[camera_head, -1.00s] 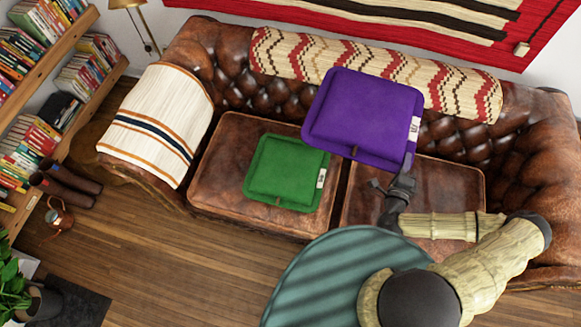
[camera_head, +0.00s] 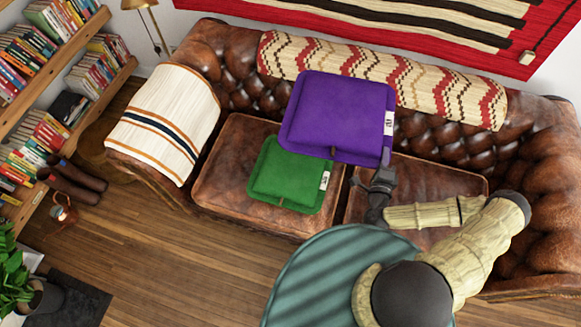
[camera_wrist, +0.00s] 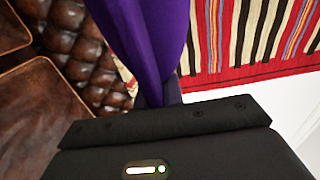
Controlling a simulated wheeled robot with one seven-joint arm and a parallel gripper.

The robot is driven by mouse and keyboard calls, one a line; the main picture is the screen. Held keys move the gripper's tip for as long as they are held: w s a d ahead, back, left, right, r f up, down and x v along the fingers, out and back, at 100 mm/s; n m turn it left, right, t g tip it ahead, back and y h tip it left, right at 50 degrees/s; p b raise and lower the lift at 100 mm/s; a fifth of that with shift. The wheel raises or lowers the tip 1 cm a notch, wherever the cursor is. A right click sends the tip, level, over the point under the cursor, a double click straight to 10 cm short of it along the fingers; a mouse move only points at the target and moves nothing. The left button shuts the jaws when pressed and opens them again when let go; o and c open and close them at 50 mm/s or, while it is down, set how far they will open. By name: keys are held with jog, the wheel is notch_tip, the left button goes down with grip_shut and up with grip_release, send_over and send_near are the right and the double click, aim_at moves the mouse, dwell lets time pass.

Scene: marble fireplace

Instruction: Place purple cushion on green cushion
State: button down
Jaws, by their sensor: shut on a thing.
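The purple cushion (camera_head: 338,117) is held in the air over the sofa in the head view. My gripper (camera_head: 383,172) is shut on its lower right corner. The green cushion (camera_head: 288,176) lies on the left seat of the brown leather sofa. The purple cushion's lower left part overlaps the green cushion's upper edge in the head view, hiding a little of it; its height above is hard to tell. In the wrist view the purple cushion (camera_wrist: 145,40) hangs from my gripper (camera_wrist: 160,98), and the green cushion is not seen there.
The brown sofa (camera_head: 440,180) has a patterned throw (camera_head: 420,90) on its back and a striped blanket (camera_head: 165,125) on its left arm. A bookshelf (camera_head: 60,100) stands at left. A red striped rug (camera_head: 555,35) hangs behind. The floor in front is mostly clear.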

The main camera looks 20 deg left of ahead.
jog(key=w+a+f+n+g+y+b, duration=0.1)
jog(key=w+a+f+y+b, duration=0.3)
jog(key=f+b, duration=0.4)
jog(key=w+a+f+n+g+y+b, duration=0.2)
jog(key=f+b, duration=0.6)
jog(key=b, duration=1.2)
jog(key=w+a+f+n+g+y+b, duration=0.1)
jog(key=w+a+f+n+y+b, duration=0.4)
jog(key=f+b, duration=0.4)
jog(key=y+b, duration=0.1)
jog(key=b, duration=0.5)
jog(key=shift+w+a+g, duration=0.3)
notch_tip(320, 180, down, 6)
jog(key=b, duration=0.1)
jog(key=shift+f, duration=0.2)
jog(key=shift+f+b, duration=0.6)
jog(key=shift+f, duration=1.35)
